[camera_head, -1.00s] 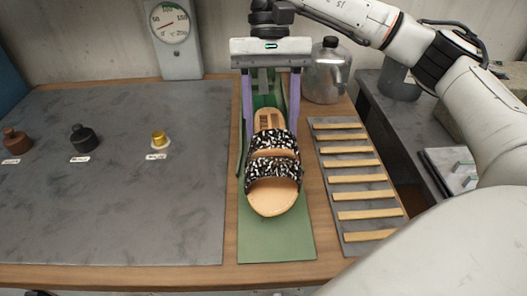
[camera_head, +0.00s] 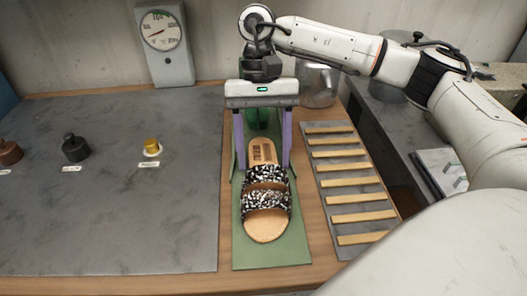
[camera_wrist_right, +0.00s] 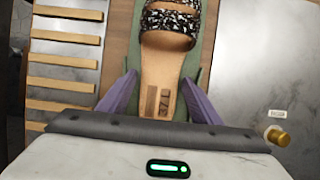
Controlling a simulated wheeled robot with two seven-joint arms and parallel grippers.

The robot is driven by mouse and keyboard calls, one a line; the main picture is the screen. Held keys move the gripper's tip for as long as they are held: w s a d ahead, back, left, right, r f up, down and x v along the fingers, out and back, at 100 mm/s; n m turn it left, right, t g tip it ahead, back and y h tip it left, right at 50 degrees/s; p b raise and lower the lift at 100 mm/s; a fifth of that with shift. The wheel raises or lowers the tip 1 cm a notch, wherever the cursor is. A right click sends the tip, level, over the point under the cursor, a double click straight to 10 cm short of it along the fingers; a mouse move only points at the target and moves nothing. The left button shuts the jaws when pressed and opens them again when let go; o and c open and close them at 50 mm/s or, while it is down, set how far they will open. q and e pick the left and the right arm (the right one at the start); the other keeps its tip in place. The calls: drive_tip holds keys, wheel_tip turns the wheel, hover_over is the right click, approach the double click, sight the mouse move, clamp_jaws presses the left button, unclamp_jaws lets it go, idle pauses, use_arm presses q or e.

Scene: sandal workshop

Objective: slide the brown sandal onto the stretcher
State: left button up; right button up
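The sandal (camera_head: 264,224), with a tan sole and black-and-white straps, lies on a green mat (camera_head: 285,255), its heel pointing away from me. In the right wrist view its heel (camera_wrist_right: 152,70) is between my fingers. My right gripper (camera_head: 262,168) reaches in from behind with two purple fingers, one on each side of the heel. They look open, with narrow gaps; I cannot tell if either touches the sole. A green upright form (camera_head: 257,118), perhaps the stretcher, stands behind the heel, partly hidden by my gripper. My left gripper is out of view.
A slatted rack (camera_head: 345,168) lies close to the right of the mat. A silver pot (camera_head: 318,88) stands behind, partly covered by my arm. A dark board (camera_head: 110,210) at left holds weights and a brass piece (camera_head: 151,148). A dial scale (camera_head: 164,45) is at the back.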

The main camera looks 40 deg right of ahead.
drive_tip(key=shift+r, duration=0.25)
drive_tip(key=shift+w+r, duration=0.2)
drive_tip(key=shift+r, duration=0.1)
drive_tip(key=p+v, duration=0.2)
drive_tip(key=v, duration=0.9)
drive_tip(key=shift+s, duration=0.2)
